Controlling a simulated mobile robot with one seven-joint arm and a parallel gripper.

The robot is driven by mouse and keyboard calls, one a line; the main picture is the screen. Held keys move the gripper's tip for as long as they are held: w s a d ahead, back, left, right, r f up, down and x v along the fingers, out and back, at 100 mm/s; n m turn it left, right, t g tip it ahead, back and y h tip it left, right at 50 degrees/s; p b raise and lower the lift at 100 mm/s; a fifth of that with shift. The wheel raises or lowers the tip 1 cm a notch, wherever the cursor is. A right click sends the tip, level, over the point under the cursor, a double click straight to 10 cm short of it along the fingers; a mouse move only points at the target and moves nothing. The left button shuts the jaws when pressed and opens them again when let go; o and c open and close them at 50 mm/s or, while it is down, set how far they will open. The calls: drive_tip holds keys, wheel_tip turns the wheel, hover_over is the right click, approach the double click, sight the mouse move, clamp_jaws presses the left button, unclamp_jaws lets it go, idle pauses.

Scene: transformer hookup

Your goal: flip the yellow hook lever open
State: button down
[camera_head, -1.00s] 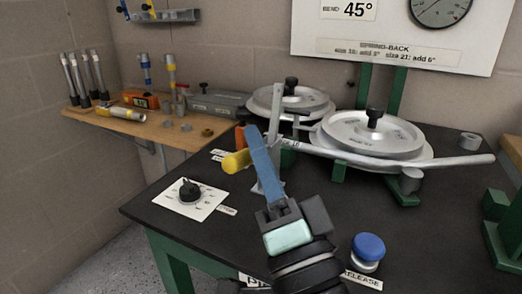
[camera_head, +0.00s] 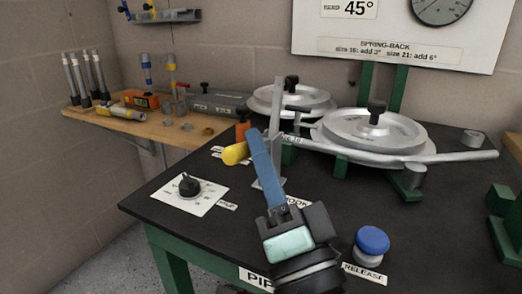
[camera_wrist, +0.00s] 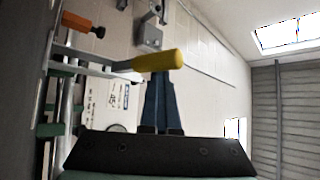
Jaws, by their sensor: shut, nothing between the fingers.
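The yellow hook lever grip (camera_head: 235,153) is a short rounded cylinder just left of my gripper's fingers, above the black bench top. A grey upright metal bar (camera_head: 277,125) stands right behind the fingers; its link to the grip is partly hidden. My gripper (camera_head: 257,135) has blue fingers pressed together, empty, pointing up and slightly left. In the wrist view the yellow grip (camera_wrist: 158,61) lies across the tips of the closed fingers (camera_wrist: 161,80). They look very close, but I cannot tell whether they touch.
Round silver dies (camera_head: 372,135) and a long pipe (camera_head: 420,160) lie behind and right. A black dial (camera_head: 189,186) is at the left, and a blue release button (camera_head: 371,241) at the front right. An orange knob (camera_head: 242,131) is behind the grip.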

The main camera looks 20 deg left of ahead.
drive_tip(key=shift+a+f, duration=0.2)
drive_tip(key=shift+f, duration=0.25)
drive_tip(key=shift+s+d+f, duration=0.1)
drive_tip(key=shift+s+d, duration=0.1)
drive_tip(key=shift+d, duration=0.05)
drive_tip(key=s+d, duration=0.8)
drive_tip(key=d, duration=0.1)
drive_tip(key=shift+s+r, duration=0.25)
drive_tip(key=shift+s, duration=0.15)
drive_tip(key=w+d+r+n+t+h, duration=0.1)
drive_tip(key=w+r+n+t+h, duration=0.2)
drive_tip(key=w+r+t+h, duration=0.3)
drive_tip(key=d+r+t+h+p, duration=0.2)
drive_tip(key=r+h+p, duration=0.3)
drive_tip(key=r+p, duration=1.4)
drive_tip(key=s+d+r+t+h+p, duration=0.1)
drive_tip(key=r+h+p, duration=0.4)
drive_tip(key=r+p, duration=1.4)
wheel_tip(320, 180, up, 13)
drive_tip(key=shift+s+d+r+n+t+h, duration=0.1)
drive_tip(key=shift+s+d+n+t+h, duration=0.25)
drive_tip(key=shift+d+t, duration=0.4)
